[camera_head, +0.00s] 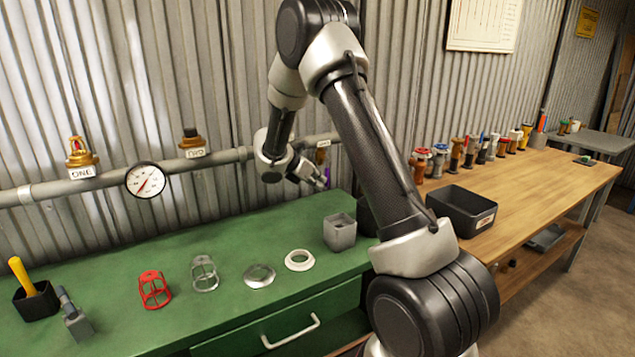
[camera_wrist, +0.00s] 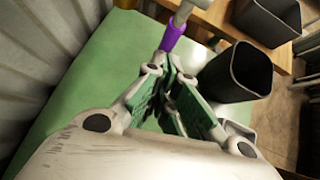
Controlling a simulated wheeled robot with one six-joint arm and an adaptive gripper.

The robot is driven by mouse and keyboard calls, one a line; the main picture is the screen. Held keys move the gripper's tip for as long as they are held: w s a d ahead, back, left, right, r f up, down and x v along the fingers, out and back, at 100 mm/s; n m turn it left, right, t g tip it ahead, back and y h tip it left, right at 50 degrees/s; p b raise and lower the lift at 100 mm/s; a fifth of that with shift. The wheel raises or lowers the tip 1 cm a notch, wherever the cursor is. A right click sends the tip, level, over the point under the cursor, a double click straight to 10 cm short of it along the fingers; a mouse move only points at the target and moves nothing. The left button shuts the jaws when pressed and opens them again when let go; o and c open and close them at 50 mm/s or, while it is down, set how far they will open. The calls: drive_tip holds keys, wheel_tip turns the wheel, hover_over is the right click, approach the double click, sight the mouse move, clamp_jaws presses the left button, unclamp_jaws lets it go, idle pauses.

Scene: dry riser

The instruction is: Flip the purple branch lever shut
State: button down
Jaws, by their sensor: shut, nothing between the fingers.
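The purple branch lever (camera_head: 321,157) shows in the head view near the right end of the wall pipe, partly hidden behind my gripper. In the wrist view the purple sleeve (camera_wrist: 173,34) sits just past my fingertips, with a pale metal stem running up from it. I cannot tell whether fingers and lever touch. My gripper (camera_head: 321,183) is shut and empty, beside the lever and above the green bench. Its green-padded fingers (camera_wrist: 168,66) also show in the wrist view. The lever's pivot is not clear.
The grey pipe (camera_head: 225,157) carries a gauge (camera_head: 146,180) and two labelled fittings to the left. The green bench (camera_head: 110,290) holds a grey box (camera_head: 340,232), rings and cages. A wooden table (camera_head: 540,180) with a black bin (camera_head: 462,211) stands right.

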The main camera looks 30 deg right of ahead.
drive_tip(key=shift+d+f+h, duration=0.1)
drive_tip(key=shift+d+h, duration=0.05)
drive_tip(key=shift+h, duration=0.15)
drive_tip(key=d+r+t+h, duration=0.1)
drive_tip(key=d+r+h, duration=0.1)
drive_tip(key=d+h, duration=0.6)
drive_tip(key=shift+w+d+r+n, duration=0.2)
drive_tip(key=shift+d+n, duration=0.2)
drive_tip(key=shift+d, duration=0.65)
idle(0.5)
idle(0.4)
